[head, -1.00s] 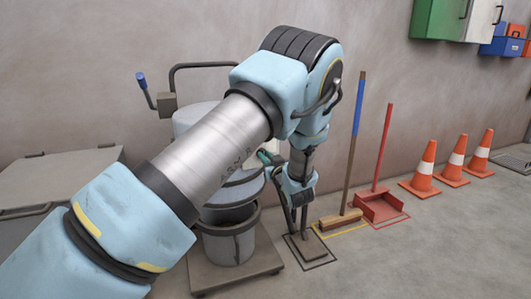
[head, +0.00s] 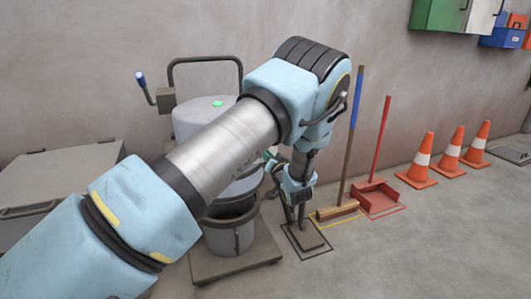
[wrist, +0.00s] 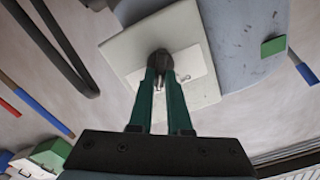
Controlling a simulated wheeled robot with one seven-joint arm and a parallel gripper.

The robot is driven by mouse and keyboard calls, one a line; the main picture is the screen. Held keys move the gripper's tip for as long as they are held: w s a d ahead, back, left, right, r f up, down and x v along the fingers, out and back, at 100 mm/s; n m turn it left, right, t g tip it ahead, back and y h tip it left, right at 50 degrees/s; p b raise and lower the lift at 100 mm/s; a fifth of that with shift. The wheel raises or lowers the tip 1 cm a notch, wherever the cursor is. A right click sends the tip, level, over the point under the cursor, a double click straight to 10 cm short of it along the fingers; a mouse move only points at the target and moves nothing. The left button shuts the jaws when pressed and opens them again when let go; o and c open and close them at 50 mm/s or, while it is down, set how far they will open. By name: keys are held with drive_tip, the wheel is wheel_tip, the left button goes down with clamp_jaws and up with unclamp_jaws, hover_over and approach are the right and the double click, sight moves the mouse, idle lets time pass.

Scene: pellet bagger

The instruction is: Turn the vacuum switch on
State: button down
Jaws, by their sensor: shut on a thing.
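The vacuum switch is a dark knob (wrist: 160,61) on a pale square plate (wrist: 128,45) on the grey machine, in the wrist view. My gripper (wrist: 160,76) has its two green fingers closed around the knob. The fingers hide part of it, and I cannot tell its exact setting. In the head view the machine (head: 190,121) stands left of my wrist, partly behind my arm. A bright green patch (head: 217,103) shows on its top; a green block (wrist: 273,46) also shows on the machine in the wrist view. The switch itself is hidden in the head view.
A grey bucket (head: 229,238) stands on the machine's base plate (head: 235,264). A broom (head: 337,211) and a red dustpan (head: 377,197) stand right of my wrist. Several orange cones (head: 416,163) line the wall. The floor in front on the right is clear.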

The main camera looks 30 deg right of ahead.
idle(0.4)
drive_tip(key=c, duration=0.9)
unclamp_jaws()
drive_tip(key=shift+o, duration=0.2)
drive_tip(key=s+a, duration=0.1)
drive_tip(key=s, duration=0.9)
drive_tip(key=shift+s+a, duration=0.15)
drive_tip(key=shift+s, duration=0.2)
